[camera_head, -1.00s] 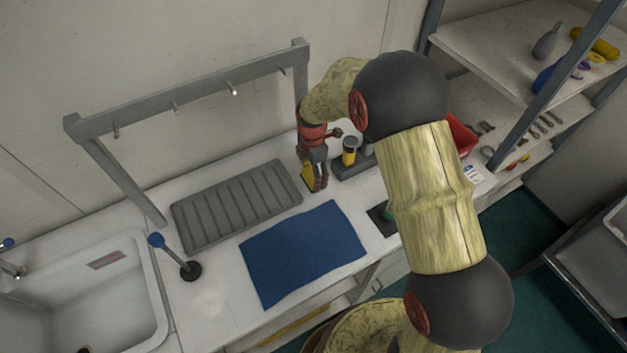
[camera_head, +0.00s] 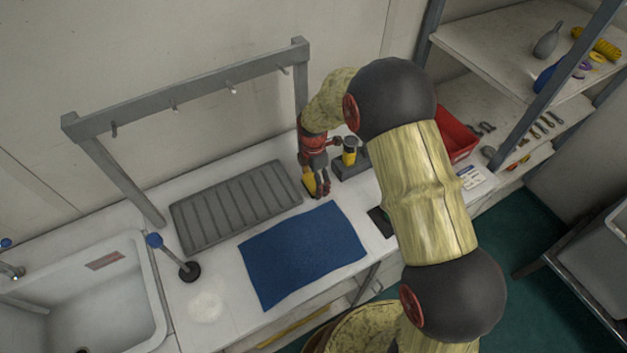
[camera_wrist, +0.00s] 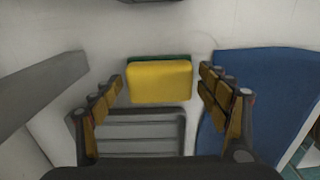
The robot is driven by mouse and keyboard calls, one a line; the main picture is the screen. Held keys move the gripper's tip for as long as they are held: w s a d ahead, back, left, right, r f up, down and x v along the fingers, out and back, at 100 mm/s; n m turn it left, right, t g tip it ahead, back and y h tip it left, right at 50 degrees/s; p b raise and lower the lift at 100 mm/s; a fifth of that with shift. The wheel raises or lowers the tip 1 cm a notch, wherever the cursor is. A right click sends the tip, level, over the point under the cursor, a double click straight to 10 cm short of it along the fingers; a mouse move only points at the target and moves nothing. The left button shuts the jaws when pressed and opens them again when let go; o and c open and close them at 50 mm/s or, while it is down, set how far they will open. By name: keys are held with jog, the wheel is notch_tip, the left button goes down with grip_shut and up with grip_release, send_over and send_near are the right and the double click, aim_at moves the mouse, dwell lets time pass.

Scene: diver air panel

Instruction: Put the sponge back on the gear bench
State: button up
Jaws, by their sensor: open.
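The sponge (camera_wrist: 159,82) is a yellow block with a green layer along its far edge. In the wrist view it sits between the two spread fingers of my gripper (camera_wrist: 162,92), with a visible gap on each side. The white gear bench (camera_head: 215,285) runs along the wall. A small yellow patch shows there at the fingers. I cannot tell from these views whether the sponge rests flat on the bench.
The grey ribbed rack (camera_head: 235,205) lies left of my gripper and the blue mat (camera_head: 302,252) in front. A dark holder with a yellow-banded cylinder (camera_head: 350,152) stands close right. A red bin (camera_head: 456,135) is farther right. A hook frame (camera_head: 190,92) rises behind; a sink is left.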

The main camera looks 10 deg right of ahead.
jog(key=shift+r, duration=0.1)
notch_tip(320, 180, up, 12)
jog(key=p, duration=0.1)
jog(key=shift+r+p, duration=0.15)
jog(key=shift+p, duration=0.25)
jog(key=s+d+r+m+t, duration=0.1)
jog(key=s+d+r+m, duration=0.25)
jog(key=r, duration=0.35)
jog(key=s+d+r+m+t, duration=0.1)
jog(key=s+d+r+m, duration=0.1)
jog(key=s+r+m, duration=0.3)
jog(key=s+d+r+m+t, duration=0.1)
jog(key=s+d+r+m, duration=0.2)
jog(key=r, duration=0.5)
jog(key=s+d+r+m+t, duration=0.1)
jog(key=s+m, duration=0.4)
jog(key=s, duration=0.4)
jog(key=s+d+r+m+t, duration=0.1)
jog(key=s+d+r+m, duration=0.1)
jog(key=s+m, duration=0.4)
jog(key=shift+s+d+r+t, duration=0.2)
jog(key=shift+s+r+t, duration=0.1)
jog(key=shift+s, duration=1.1)
